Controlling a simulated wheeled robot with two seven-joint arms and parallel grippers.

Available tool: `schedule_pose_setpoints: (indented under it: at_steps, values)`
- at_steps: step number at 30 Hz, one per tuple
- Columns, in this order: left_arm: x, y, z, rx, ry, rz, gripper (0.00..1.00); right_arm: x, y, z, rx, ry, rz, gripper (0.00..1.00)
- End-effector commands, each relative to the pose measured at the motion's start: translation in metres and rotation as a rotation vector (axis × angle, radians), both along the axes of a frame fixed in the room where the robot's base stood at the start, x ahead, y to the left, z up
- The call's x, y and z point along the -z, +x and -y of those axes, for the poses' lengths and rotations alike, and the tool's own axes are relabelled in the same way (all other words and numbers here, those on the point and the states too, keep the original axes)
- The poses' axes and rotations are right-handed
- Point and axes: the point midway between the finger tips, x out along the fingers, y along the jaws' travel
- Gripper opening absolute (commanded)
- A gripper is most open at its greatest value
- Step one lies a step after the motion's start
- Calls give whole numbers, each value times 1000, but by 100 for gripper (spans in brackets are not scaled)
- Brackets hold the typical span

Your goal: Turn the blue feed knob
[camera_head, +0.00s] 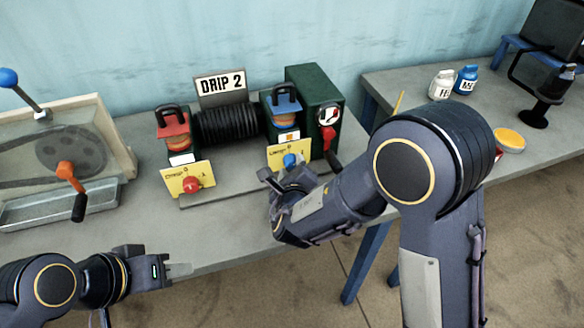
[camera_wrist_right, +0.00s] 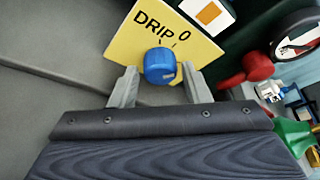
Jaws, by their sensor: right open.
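The blue feed knob (camera_head: 290,160) sits on a yellow plate (camera_head: 278,156) below the blue-topped oiler (camera_head: 284,106). In the right wrist view the knob (camera_wrist_right: 160,66) shows on the yellow plate (camera_wrist_right: 128,38), marked "DRIP" and "0". My right gripper (camera_wrist_right: 160,86) is open, one finger on each side of the knob's lower part. Gaps show between fingers and knob, and I see no clear contact. In the head view my right gripper (camera_head: 284,178) partly covers the knob's surroundings. My left gripper (camera_head: 180,270) is low at the left, away from the knob; its jaw gap is not clear.
A red knob (camera_head: 191,184) sits on another yellow plate at the left, below a red-topped oiler (camera_head: 173,130). A green box (camera_head: 316,88) with a gauge and red valve (camera_head: 326,133) stands close right of the blue knob. A cranked machine (camera_head: 75,150) is far left.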

Motion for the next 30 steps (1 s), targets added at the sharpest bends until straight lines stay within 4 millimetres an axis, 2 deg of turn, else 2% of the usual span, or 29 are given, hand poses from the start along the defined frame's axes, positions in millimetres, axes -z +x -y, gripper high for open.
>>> schedule_pose_setpoints:
  at_steps: [5,12,13,23,30]
  values:
    - [0,0,0,0,0,0,36,0,0,0,0,0,0,43]
    - [0,0,0,0,0,0,36,0,0,0,1,1,-1,13]
    - [0,0,0,0,0,0,36,0,0,0,1,1,-1,11]
    - [8,0,0,0,0,0,36,1,0,1,1,54,-16,11]
    - [30,0,0,0,0,0,36,3,1,3,3,204,-64,11]
